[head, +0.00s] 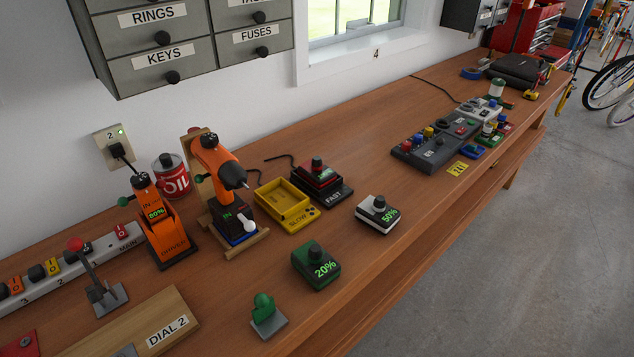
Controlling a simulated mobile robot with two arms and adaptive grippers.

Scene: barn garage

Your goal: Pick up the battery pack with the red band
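A dark battery pack with a red band (318,172) and a black knob on top sits in the black charger marked FAST (334,194). Its green display is too small to read surely. A green-banded battery pack reading 20% (316,268) stands on the bench, nearer me. A white-banded battery pack reading 50% (377,215) stands on the bench to the right of the FAST charger. The yellow charger marked SLOW (284,206) is empty, just left of the FAST charger. Neither of my grippers is in view.
An orange drill (216,165) stands in a wooden holder left of the chargers, beside an orange driver (163,222). A small green part on a grey plate (267,318) is at the front.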

